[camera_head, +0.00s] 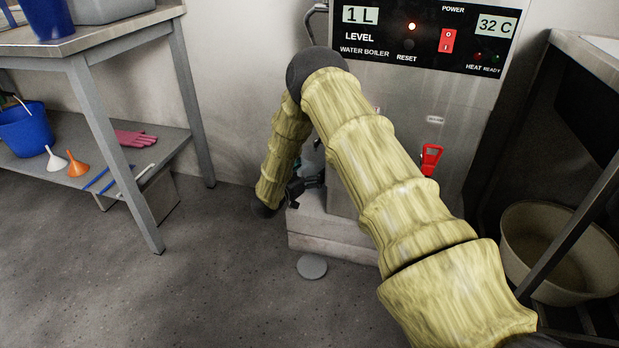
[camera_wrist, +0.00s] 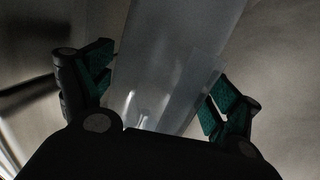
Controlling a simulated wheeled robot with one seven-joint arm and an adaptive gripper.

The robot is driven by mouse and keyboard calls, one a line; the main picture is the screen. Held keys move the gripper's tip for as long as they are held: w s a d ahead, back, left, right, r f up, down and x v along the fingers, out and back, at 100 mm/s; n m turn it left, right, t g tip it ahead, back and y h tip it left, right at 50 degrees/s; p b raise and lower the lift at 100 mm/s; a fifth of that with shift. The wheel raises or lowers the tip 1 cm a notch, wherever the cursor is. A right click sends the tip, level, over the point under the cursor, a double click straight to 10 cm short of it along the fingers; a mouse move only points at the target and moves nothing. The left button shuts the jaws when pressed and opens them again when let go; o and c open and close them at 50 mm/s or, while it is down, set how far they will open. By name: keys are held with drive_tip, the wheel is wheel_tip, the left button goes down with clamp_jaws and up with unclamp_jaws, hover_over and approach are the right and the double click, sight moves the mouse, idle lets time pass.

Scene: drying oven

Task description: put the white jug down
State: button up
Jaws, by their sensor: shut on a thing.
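The white jug (camera_wrist: 175,45) shows in the wrist view as a pale, translucent body between the two green-padded fingers of my gripper (camera_wrist: 160,82). My gripper is shut on it. In the head view my gripper (camera_head: 306,184) is low, in front of the boiler and just over the grey block at its foot. My arm hides most of the jug there. I cannot tell whether the jug's base touches the block.
The water boiler (camera_head: 415,38) stands behind, with a red tap (camera_head: 431,159). A grey block (camera_head: 325,232) is at its foot. A beige tub (camera_head: 560,250) is at right. A shelf table (camera_head: 90,60) with a blue bucket (camera_head: 25,130) and funnels is at left.

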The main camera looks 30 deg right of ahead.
drive_tip(key=shift+a+f, duration=0.1)
drive_tip(key=shift+f, duration=0.35)
drive_tip(key=shift+f, duration=0.15)
drive_tip(key=o, duration=0.8)
